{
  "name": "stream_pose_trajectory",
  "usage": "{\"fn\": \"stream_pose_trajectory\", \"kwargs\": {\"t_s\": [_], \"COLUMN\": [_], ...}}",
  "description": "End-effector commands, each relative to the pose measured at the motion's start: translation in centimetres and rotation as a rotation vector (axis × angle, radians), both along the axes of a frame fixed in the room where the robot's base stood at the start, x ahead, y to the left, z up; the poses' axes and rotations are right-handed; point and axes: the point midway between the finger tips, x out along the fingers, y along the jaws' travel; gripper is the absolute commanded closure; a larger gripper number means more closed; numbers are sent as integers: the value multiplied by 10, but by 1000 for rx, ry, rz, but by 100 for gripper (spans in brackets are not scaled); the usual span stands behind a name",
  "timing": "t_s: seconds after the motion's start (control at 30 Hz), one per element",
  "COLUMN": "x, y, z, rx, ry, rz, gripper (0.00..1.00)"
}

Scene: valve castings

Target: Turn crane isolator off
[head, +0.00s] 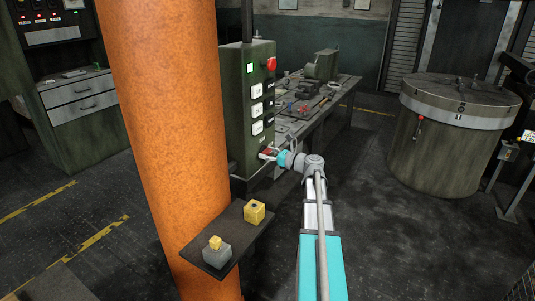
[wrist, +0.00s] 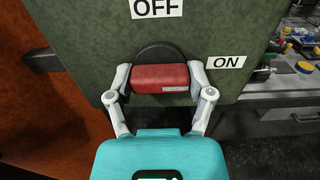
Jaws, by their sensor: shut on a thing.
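The crane isolator is a red handle (wrist: 160,76) on a dark round plate (wrist: 160,52) on the green panel. It lies roughly level in the wrist view, its length toward the ON label (wrist: 225,62). The OFF label (wrist: 157,8) is above it. My gripper (wrist: 160,80) is shut on the handle, one finger at each end. In the head view my gripper (head: 272,156) reaches the low front of the green control box (head: 236,130), and the red handle (head: 267,151) shows only small there.
An orange column (head: 165,130) stands left of the box. A shelf (head: 222,250) with two yellow-topped pieces juts out below. A workbench (head: 335,100) with loose parts runs behind. A large round drum (head: 450,140) stands right, with open floor before it.

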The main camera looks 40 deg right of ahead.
Motion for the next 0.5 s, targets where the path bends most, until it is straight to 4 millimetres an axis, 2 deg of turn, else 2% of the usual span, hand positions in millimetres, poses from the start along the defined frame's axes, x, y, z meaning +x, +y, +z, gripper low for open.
{"fn": "stream_pose_trajectory", "kwargs": {"t_s": [0.27, 0.5], "x": [0, 0], "y": [0, 0], "z": [0, 0], "rx": [-31, -132], "ry": [-13, -56], "rz": [-1, -1], "gripper": [79, 79]}}
